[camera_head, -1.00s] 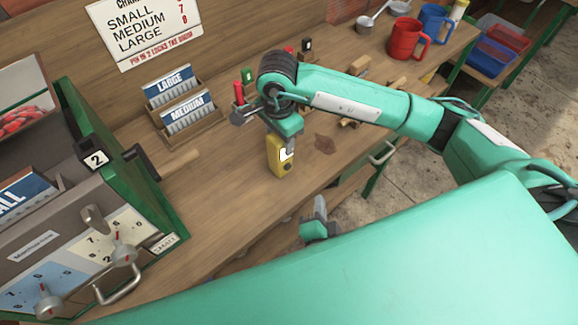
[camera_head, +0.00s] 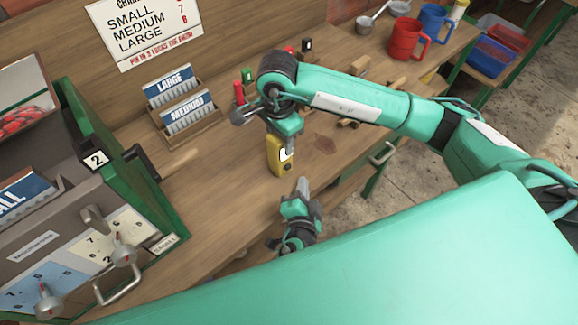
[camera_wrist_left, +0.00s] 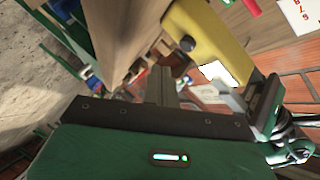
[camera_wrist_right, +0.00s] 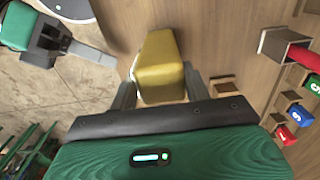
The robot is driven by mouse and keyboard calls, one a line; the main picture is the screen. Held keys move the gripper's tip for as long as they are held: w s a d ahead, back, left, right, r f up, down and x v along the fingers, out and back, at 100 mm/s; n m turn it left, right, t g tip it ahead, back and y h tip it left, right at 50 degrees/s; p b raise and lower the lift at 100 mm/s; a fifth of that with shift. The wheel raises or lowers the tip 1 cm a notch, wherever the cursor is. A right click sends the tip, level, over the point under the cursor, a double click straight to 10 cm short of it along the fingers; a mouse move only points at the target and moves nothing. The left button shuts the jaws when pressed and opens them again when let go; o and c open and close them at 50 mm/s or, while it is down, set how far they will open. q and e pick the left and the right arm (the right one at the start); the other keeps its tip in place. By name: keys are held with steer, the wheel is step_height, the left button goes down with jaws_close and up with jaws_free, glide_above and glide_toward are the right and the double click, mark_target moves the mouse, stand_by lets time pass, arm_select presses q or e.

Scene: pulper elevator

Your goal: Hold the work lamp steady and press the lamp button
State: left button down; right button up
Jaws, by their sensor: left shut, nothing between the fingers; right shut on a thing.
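The yellow work lamp (camera_head: 274,158) stands at the front edge of the wooden bench, with a white panel and a small dark button on its face. My right gripper (camera_head: 287,147) is shut on the lamp from above; the lamp sits between its fingers in the right wrist view (camera_wrist_right: 160,68). My left gripper (camera_head: 302,184) is shut and empty, in front of the lamp and a little to its right, apart from it. In the left wrist view the lamp (camera_wrist_left: 212,35) and its dark button (camera_wrist_left: 187,43) lie above and right of the closed fingertips (camera_wrist_left: 163,78).
Card racks (camera_head: 190,120) stand at the back of the bench. A grey machine panel with knobs and a handle (camera_head: 120,285) is at the left. Red (camera_head: 404,40) and blue mugs stand at the far right.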

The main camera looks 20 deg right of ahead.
arm_select(q)
steer(key=shift+w+a, duration=0.25)
steer(key=shift+w, duration=0.35)
steer(key=shift+w+a, duration=0.2)
steer(key=shift+w, duration=0.35)
steer(key=shift+w, duration=0.1)
stand_by(1.2)
steer(key=shift+w+a, duration=0.1)
steer(key=shift+w, duration=0.2)
steer(key=shift+w+a, duration=0.2)
steer(key=shift+w, duration=0.3)
stand_by(0.7)
steer(key=shift+s, duration=0.15)
steer(key=shift+s+d, duration=0.35)
steer(key=shift+s, duration=0.45)
steer(key=s, duration=0.1)
steer(key=s+d, duration=0.1)
steer(key=s, duration=0.2)
steer(key=shift+s+d, duration=0.3)
steer(key=shift+s, duration=0.05)
